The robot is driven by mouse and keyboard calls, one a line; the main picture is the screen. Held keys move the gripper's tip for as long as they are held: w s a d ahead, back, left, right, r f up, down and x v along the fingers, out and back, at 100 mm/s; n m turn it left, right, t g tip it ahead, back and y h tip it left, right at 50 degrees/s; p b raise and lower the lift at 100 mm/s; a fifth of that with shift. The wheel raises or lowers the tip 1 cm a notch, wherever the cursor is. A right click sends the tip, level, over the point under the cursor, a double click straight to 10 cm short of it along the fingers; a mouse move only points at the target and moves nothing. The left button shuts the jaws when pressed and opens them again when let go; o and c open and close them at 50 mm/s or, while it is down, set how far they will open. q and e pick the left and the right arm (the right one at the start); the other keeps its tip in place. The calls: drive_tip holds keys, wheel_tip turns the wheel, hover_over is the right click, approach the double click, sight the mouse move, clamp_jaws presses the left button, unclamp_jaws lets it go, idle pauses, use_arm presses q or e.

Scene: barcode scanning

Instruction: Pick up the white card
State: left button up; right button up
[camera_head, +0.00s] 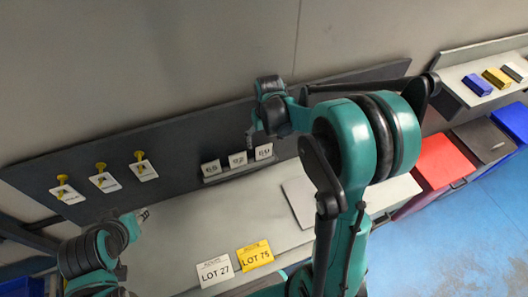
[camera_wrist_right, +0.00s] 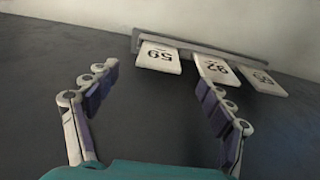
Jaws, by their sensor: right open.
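A white card (camera_head: 215,270) marked LOT 27 lies on the grey worktop, left of a yellow card (camera_head: 254,255) marked LOT 75. Three small white number cards (camera_head: 237,160) stand in a ledge at the back panel; in the right wrist view they appear upside down, one being the left card (camera_wrist_right: 159,57). My right gripper (camera_wrist_right: 158,78) is open and empty, its fingers spread below the number cards in that view. In the head view my right gripper (camera_head: 249,140) is near the back panel, above the number cards. My left gripper (camera_head: 143,215) shows only slightly at the worktop's left part.
Three white tags (camera_head: 103,182) hang on yellow hooks at the left of the panel. A flat grey plate (camera_head: 298,200) lies on the worktop, partly behind my right arm. Red (camera_head: 440,160) and blue bins stand at right, below a shelf with small coloured boxes (camera_head: 497,78).

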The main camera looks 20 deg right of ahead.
sight(264, 146)
drive_tip(key=f, duration=0.3)
drive_tip(key=w+f+b, duration=0.1)
drive_tip(key=f, duration=0.2)
drive_tip(key=shift+w+d, duration=0.1)
drive_tip(key=c, duration=1.1)
